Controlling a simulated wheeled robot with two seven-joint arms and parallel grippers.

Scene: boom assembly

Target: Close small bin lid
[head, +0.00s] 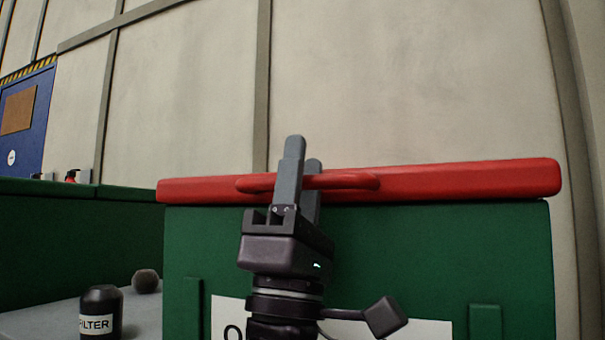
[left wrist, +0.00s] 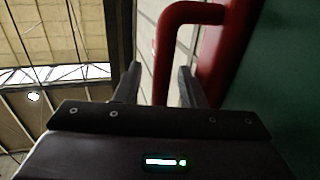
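The red lid (head: 455,181) lies along the top of the green bin (head: 440,255), its front edge level with the bin's rim. No clear gap shows between them from here. A red handle (head: 345,181) sticks out from the lid's front; it also shows in the left wrist view (left wrist: 192,13). My left gripper (head: 301,160) points upward in front of the bin, at the handle. In the left wrist view its two fingers (left wrist: 158,85) stand apart, with the handle's bar between them. I cannot tell whether they touch it. My right gripper is not in view.
A black FILTER canister (head: 100,312) and a dark round object (head: 145,281) are on a grey surface at lower left. A green wall (head: 80,235) stands behind them. A blue door panel (head: 40,125) is far left. The space above the lid looks clear.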

